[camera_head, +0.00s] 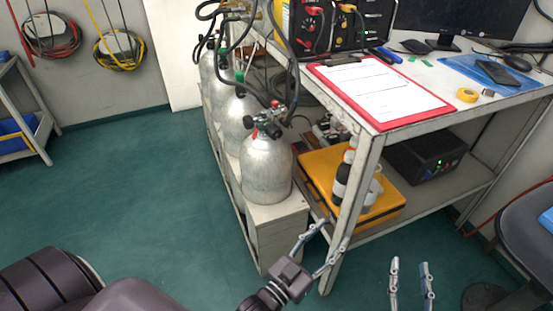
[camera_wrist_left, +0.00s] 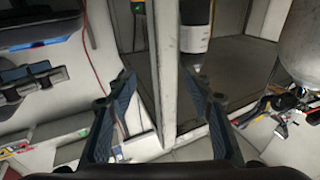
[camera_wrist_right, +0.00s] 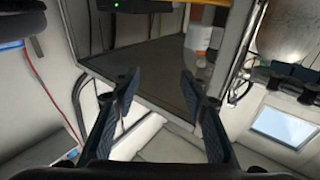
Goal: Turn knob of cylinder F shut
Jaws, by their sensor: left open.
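Several silver cylinders stand in a row in a pale rack (camera_head: 280,216) left of the workbench. The nearest cylinder (camera_head: 266,172) has a valve (camera_head: 268,124) with red and black parts on top; farther ones show green parts. No letter F is readable, so I cannot tell which cylinder is F. My left gripper (camera_head: 322,244) is open and empty, low beside the bench's front leg, right of and below the nearest cylinder. In the left wrist view, a cylinder (camera_wrist_left: 301,42) and its valve (camera_wrist_left: 284,104) show at the right, apart from the fingers. My right gripper (camera_head: 411,276) is open and empty farther right.
The bench leg (camera_head: 350,215) stands close to my left gripper. The lower shelf holds a yellow case (camera_head: 318,168), bottles (camera_head: 344,178) and a black box (camera_head: 428,155). A red clipboard (camera_head: 437,108) lies on top. Black hoses run above the cylinders. The green floor at left is clear.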

